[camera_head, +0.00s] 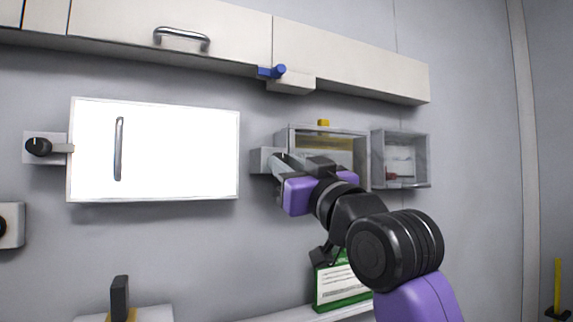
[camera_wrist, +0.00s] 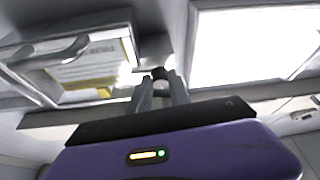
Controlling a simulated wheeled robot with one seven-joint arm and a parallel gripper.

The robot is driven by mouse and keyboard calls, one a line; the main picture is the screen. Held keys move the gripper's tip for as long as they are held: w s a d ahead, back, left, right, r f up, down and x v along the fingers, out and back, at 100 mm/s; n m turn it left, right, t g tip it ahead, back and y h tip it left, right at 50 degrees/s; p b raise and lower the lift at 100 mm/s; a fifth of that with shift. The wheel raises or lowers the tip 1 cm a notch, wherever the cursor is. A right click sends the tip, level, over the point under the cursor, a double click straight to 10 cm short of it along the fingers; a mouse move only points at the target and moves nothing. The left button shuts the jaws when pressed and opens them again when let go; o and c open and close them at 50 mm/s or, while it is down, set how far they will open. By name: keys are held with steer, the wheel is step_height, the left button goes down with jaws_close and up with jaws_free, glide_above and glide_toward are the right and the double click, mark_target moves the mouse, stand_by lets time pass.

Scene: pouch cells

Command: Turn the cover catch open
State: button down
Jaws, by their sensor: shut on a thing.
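The cover catch shows in the wrist view as a small dark knob with a pale lower part (camera_wrist: 161,74), between the clear-fronted box and the bright white panel. In the head view its grey mounting block (camera_head: 261,160) is on the wall at the box's left side; the knob itself is hidden by my gripper. My gripper (camera_head: 279,161) is at this block, and its fingers (camera_wrist: 160,88) are shut on the catch. The clear-fronted box (camera_head: 361,160) has a yellow part inside; its cover looks closed. The catch's exact turn angle cannot be told.
A bright white panel (camera_head: 180,150) with a vertical handle is left of my gripper, with another black knob (camera_head: 38,147) at its left edge. A second clear box (camera_head: 410,142) is to the right. Cabinets (camera_head: 345,65) with a blue knob (camera_head: 279,70) overhang above. A green-framed card (camera_head: 327,290) stands below.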

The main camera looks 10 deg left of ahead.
steer(key=shift+s+a+r+m+t+h+p, duration=0.15)
steer(key=shift+m+h+p, duration=1.3)
steer(key=shift+m, duration=2.3)
steer(key=shift+s+a+r+m+t+h+p, duration=0.15)
steer(key=shift+m+h+p, duration=1.3)
steer(key=shift+m, duration=2.35)
steer(key=shift+a+r+m+h+p, duration=0.2)
steer(key=shift+m+h+p, duration=1.25)
steer(key=shift+m, duration=2.3)
steer(key=shift+f+h+b, duration=0.1)
steer(key=shift+h+b, duration=0.25)
steer(key=shift+h, duration=0.1)
steer(key=c, duration=1.2)
jaws_free()
steer(key=b+v, duration=0.2)
steer(key=v, duration=0.5)
steer(key=shift+s+b, duration=0.35)
steer(key=shift+s, duration=0.1)
